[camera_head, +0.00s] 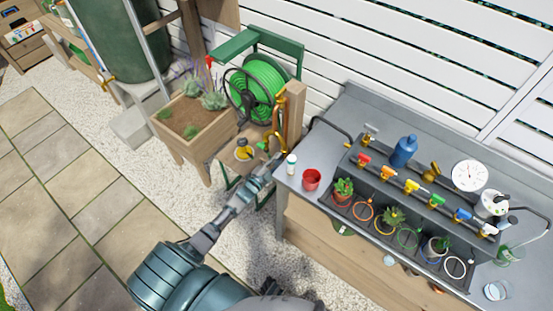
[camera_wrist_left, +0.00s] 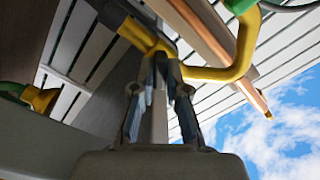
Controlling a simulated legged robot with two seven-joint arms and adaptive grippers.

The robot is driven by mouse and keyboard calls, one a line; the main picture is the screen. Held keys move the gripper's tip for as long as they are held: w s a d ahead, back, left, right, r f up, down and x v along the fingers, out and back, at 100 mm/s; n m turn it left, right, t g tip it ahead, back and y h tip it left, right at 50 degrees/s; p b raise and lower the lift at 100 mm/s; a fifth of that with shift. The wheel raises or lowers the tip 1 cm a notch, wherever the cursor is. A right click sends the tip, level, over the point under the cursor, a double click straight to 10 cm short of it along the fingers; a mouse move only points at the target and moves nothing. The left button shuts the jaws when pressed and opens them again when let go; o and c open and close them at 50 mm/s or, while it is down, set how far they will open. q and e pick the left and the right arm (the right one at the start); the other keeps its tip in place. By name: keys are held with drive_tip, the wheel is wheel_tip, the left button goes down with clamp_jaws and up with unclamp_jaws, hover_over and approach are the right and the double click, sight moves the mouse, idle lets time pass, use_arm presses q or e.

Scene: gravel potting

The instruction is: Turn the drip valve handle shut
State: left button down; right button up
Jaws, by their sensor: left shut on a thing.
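A brass-yellow drip valve (camera_head: 281,112) is mounted on a short wooden post beside the hose reel. My left gripper (camera_head: 270,160) reaches it from below. In the left wrist view my left gripper (camera_wrist_left: 163,62) has its fingers closed in on the yellow valve handle (camera_wrist_left: 150,42). The fingertips hide the exact contact. A yellow pipe (camera_wrist_left: 235,65) curves from there to the right and up to a green fitting (camera_wrist_left: 240,5). A dark bar runs to the upper left. My right gripper is not in view.
The wooden post (camera_head: 295,110) stands close by. A planter (camera_head: 185,145) and the green hose reel (camera_head: 262,85) are behind. Gravel below is clear.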

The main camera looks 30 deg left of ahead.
use_arm(q)
drive_tip(key=m, duration=0.5)
drive_tip(key=m+b, duration=0.1)
drive_tip(key=m, duration=0.1)
drive_tip(key=shift+f+m, duration=0.25)
drive_tip(key=shift+m, duration=0.15)
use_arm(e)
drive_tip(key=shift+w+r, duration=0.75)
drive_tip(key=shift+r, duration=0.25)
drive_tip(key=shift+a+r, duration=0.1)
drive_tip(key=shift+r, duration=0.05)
use_arm(q)
drive_tip(key=c, duration=1.2)
unclamp_jaws()
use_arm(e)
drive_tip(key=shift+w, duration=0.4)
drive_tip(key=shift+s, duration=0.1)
